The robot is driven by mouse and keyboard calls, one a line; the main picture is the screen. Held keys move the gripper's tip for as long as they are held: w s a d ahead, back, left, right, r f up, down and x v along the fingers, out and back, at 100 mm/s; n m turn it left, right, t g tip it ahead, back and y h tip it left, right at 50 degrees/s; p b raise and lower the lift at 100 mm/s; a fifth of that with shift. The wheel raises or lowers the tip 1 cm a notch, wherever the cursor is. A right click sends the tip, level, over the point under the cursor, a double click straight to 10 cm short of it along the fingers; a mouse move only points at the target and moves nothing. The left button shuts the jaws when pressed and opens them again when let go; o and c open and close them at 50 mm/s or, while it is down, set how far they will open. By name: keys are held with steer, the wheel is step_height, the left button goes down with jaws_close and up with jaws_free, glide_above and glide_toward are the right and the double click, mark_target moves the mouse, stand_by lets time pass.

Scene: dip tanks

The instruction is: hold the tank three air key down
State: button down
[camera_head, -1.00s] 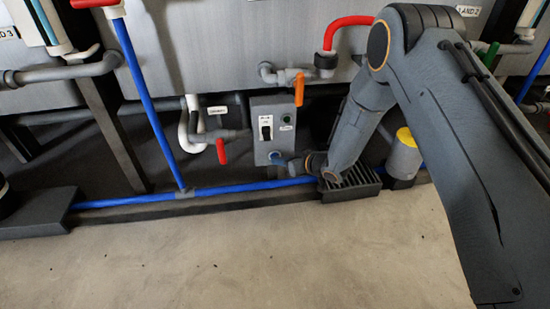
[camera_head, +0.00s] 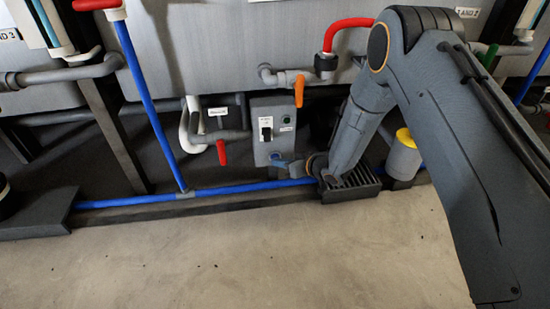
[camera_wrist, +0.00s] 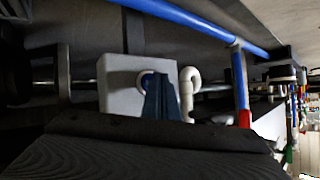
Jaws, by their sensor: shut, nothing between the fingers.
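A grey control box (camera_head: 266,143) stands below the tank, with a black switch, small labels and a round key low on its front (camera_head: 275,156). The key's blue rim shows just above my fingertips in the head view. My gripper (camera_head: 280,163) is shut and empty, its blue fingers at the lower front of the box. In the wrist view my fingers (camera_wrist: 162,98) point at the face of the box (camera_wrist: 118,88) and cover most of the round key. I cannot tell whether the fingers touch the key or whether it is pressed in.
An orange-handled valve (camera_head: 299,90) sits at the box's upper right, and a red-handled valve (camera_head: 221,152) at its left. A blue pipe (camera_head: 130,200) runs low along the floor. A dark grate (camera_head: 352,187) lies under my wrist. The front floor is clear.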

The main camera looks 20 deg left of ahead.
steer(key=shift+s+d, duration=0.3)
steer(key=shift+s, duration=0.1)
steer(key=shift+p, duration=0.3)
steer(key=s+d+p, duration=0.1)
steer(key=s+p, duration=0.1)
steer(key=s, duration=0.1)
steer(key=s+d+p, duration=0.1)
steer(key=shift+s+d, duration=0.15)
steer(key=shift+d, duration=0.15)
